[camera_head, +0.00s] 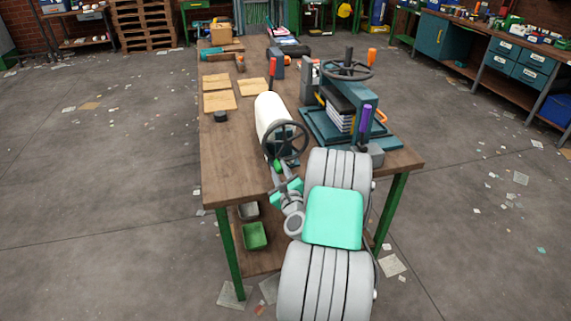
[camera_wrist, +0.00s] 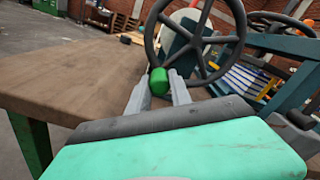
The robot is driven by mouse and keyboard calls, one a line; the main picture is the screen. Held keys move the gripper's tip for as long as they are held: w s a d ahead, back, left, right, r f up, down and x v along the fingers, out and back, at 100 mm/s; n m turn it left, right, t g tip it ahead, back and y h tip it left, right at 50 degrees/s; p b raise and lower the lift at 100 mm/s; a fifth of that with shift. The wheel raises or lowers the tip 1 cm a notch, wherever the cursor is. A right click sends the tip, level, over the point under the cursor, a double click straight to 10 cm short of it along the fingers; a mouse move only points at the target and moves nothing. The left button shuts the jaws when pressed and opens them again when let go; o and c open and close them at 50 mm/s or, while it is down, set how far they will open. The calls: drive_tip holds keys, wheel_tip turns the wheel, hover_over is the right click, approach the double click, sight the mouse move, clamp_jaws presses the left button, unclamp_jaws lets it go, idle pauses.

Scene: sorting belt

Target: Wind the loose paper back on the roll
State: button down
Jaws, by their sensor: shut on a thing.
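The paper roll (camera_head: 268,112) is a white cylinder lying on the workbench, with a dark spoked handwheel (camera_head: 285,140) at its near end. The handwheel fills the top of the wrist view (camera_wrist: 195,35). A green knob (camera_wrist: 159,81) sits at the wheel's lower rim. My gripper (camera_head: 279,168) is at the lower rim, and in the wrist view its two grey fingers (camera_wrist: 158,90) stand on either side of the green knob, shut on it. I cannot make out any loose paper, and most of the roll is hidden behind the wheel in the wrist view.
The wooden workbench (camera_head: 228,170) has free room left of the roll. A teal press (camera_head: 345,125) with its own handwheel stands close on the right. Brown sheets (camera_head: 219,101) and a small dark cup (camera_head: 221,116) lie at the back left.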

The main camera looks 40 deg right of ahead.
drive_tip(key=shift+w+a+r+m+p, duration=0.25)
drive_tip(key=shift+a+m+p, duration=0.25)
drive_tip(key=shift+m+p, duration=0.35)
drive_tip(key=c, duration=1.2)
unclamp_jaws()
drive_tip(key=shift+o, duration=0.2)
drive_tip(key=shift+r, duration=0.1)
drive_tip(key=shift+s, duration=0.1)
drive_tip(key=b+v, duration=0.3)
drive_tip(key=v, duration=0.4)
drive_tip(key=shift+s+a, duration=0.2)
drive_tip(key=shift+s, duration=0.1)
